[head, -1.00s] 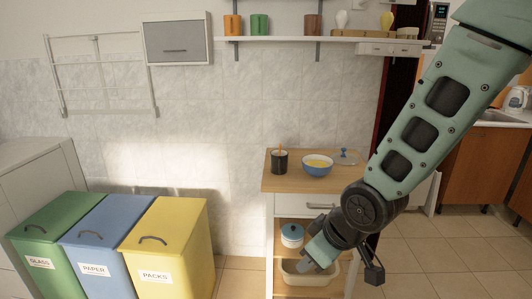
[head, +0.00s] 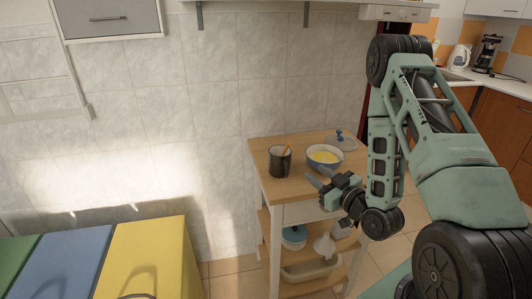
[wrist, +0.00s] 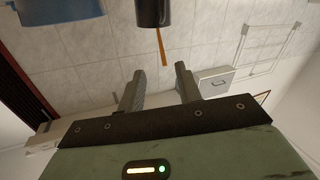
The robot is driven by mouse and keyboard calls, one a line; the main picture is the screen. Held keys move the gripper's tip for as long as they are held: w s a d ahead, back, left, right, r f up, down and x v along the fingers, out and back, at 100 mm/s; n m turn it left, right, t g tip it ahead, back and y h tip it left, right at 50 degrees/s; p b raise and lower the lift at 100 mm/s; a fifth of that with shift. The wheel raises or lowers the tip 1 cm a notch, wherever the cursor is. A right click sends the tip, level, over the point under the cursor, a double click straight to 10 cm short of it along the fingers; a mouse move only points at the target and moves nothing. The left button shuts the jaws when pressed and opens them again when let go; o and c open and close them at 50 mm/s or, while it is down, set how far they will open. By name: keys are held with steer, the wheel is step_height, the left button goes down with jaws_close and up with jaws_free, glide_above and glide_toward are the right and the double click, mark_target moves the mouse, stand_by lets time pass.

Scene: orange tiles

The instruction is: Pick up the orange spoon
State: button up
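The orange spoon (head: 288,149) stands in a dark mug (head: 279,163) on the wooden top of a small cart (head: 262,150). Only its thin handle shows above the rim; the rest is hidden inside the mug. My gripper (head: 312,178) is near the cart top's front, right of the mug, with its fingers apart and empty. In the wrist view, which is upside down, the spoon handle (wrist: 162,48) sticks out of the mug (wrist: 153,12) ahead of my open fingers (wrist: 157,84), apart from them and roughly between their directions.
A blue bowl (head: 324,156) with yellow contents stands right of the mug, close to my gripper. A glass lid (head: 341,142) lies behind it. Lower shelves hold a blue-lidded pot (head: 294,236), a white funnel-shaped thing (head: 325,246) and a tray (head: 310,269). A yellow bin (head: 150,255) stands left.

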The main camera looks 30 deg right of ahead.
steer(key=p, duration=0.2)
glide_toward(282, 156)
steer(key=w+r, duration=0.3)
steer(key=w, duration=0.1)
steer(key=w+p, duration=0.2)
steer(key=w, duration=0.1)
steer(key=w+p, duration=0.1)
steer(key=w, duration=0.1)
steer(key=shift+a+r, duration=0.2)
steer(key=shift+a, duration=0.15)
steer(key=shift+w+f, duration=0.1)
steer(key=shift+w, duration=0.3)
jaws_close()
